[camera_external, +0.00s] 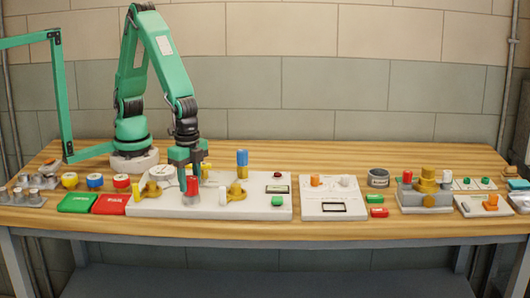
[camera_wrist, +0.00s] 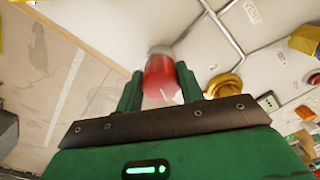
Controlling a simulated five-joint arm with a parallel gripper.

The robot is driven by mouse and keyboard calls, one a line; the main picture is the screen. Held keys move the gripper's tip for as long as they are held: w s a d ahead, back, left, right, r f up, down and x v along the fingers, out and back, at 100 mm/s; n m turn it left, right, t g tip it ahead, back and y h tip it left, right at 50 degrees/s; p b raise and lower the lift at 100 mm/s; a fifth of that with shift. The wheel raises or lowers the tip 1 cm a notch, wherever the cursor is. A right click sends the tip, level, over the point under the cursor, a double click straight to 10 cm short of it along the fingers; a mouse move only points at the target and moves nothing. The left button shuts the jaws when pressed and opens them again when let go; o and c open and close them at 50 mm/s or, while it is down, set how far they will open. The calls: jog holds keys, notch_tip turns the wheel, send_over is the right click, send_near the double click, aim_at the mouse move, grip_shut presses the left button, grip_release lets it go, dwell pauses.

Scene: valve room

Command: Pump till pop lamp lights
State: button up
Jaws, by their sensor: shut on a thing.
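A red cylindrical knob (camera_external: 193,186) stands on the white panel (camera_external: 245,209) in the external view. In the wrist view the red knob (camera_wrist: 161,82) sits between my two green fingers, with a grey collar beyond it. My gripper (camera_external: 189,177) is shut on this knob and points down over the panel; it also shows in the wrist view (camera_wrist: 159,74). A small dark red dome (camera_external: 278,175) sits at the panel's right, above a green button (camera_external: 278,201). The dome looks dark. I cannot tell which part is the pop lamp.
Brass fittings (camera_external: 236,192) and a tall blue-topped post (camera_external: 242,160) stand close to the right of my gripper. A second white panel (camera_external: 334,208) lies further right. Green (camera_external: 77,202) and red (camera_external: 111,204) blocks lie left. The table's back strip is mostly clear.

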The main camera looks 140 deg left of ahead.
aim_at(190, 177)
jog(key=shift+m, duration=0.8)
jog(key=o, duration=1)
jog(key=shift+r, duration=0.15)
jog(key=shift+r, duration=3.8)
